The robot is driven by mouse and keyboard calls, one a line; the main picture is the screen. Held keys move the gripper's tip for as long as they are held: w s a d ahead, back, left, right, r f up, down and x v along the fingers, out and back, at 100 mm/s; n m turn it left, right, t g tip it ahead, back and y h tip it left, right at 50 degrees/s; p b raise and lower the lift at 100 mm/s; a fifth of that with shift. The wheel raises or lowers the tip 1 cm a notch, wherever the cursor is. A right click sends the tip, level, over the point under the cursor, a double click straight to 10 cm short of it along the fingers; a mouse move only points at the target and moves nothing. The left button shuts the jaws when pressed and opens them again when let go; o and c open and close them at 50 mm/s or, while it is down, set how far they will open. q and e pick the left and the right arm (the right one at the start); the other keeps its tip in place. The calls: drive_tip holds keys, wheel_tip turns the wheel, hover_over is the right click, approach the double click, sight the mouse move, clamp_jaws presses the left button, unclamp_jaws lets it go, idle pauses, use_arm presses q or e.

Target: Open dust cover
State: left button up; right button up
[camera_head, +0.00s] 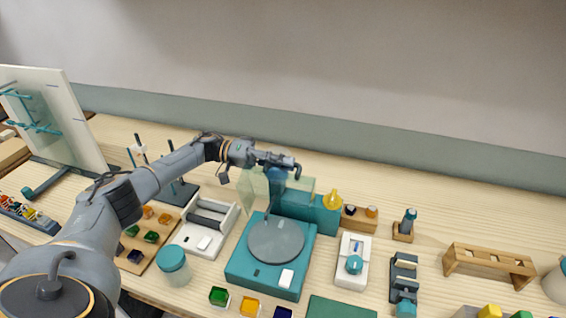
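A teal turntable-like device (238,268) with a round grey platter (276,241) and a white button (287,278) sits on the table in the lower middle. A clear, greenish dust cover (249,192) stands raised at its back edge, and the platter is uncovered. My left arm reaches in from the left, and my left gripper (293,166) is at the top of the raised cover, overlapping it in the view. Contact between them is not clear. Its fingers are too small and dark to tell open from shut. My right gripper is out of view.
A teal block (325,217) with a yellow flask (332,199) stands behind the device. A white tray (222,232) and a lidded jar (174,266) are left, a white instrument (343,269) right. Coloured cubes (219,296) lie in front. The table's back strip is mostly clear.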

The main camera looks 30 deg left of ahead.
use_arm(q)
drive_tip(key=o, duration=0.3)
drive_tip(key=shift+o, duration=0.2)
drive_tip(key=shift+s, duration=0.15)
drive_tip(key=shift+f, duration=0.2)
drive_tip(key=shift+s, duration=0.1)
